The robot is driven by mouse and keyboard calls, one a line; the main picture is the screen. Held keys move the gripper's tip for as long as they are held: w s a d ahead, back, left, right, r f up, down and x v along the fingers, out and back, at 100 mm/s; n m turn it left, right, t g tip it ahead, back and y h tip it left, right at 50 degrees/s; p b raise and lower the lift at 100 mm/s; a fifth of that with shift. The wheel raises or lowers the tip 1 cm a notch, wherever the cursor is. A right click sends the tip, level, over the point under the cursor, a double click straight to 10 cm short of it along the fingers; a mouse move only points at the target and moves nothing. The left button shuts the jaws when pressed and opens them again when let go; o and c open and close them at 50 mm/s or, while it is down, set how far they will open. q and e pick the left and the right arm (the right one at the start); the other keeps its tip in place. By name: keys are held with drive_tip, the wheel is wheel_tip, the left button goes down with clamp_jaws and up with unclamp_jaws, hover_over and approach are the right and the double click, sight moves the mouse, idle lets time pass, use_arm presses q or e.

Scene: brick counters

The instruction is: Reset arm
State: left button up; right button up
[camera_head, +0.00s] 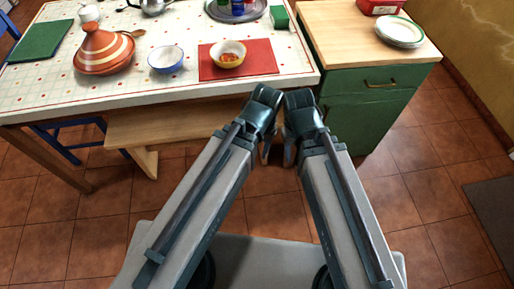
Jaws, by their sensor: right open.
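My two arms come up from the bottom of the head view and meet side by side near the middle, in front of the table edge. Both hands point down over the tiled floor. My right gripper (289,153) is open, with nothing seen in it. My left gripper (266,152) is just left of it, mostly hidden behind its own wrist, so its jaws are unclear. Neither gripper touches the table or the cabinet as far as I can see.
A table (120,92) holds a striped tagine (103,50), a blue-rimmed bowl (166,60) and a bowl of food (228,54) on a red mat (262,58). A bench (165,126) stands below. A green cabinet (352,118) bears plates (400,32). Floor is open at right.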

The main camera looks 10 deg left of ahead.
idle(0.3)
wheel_tip(320, 180, up, 17)
drive_tip(key=p, duration=1.6)
drive_tip(key=shift+f+p, duration=0.2)
drive_tip(key=shift+p, duration=0.15)
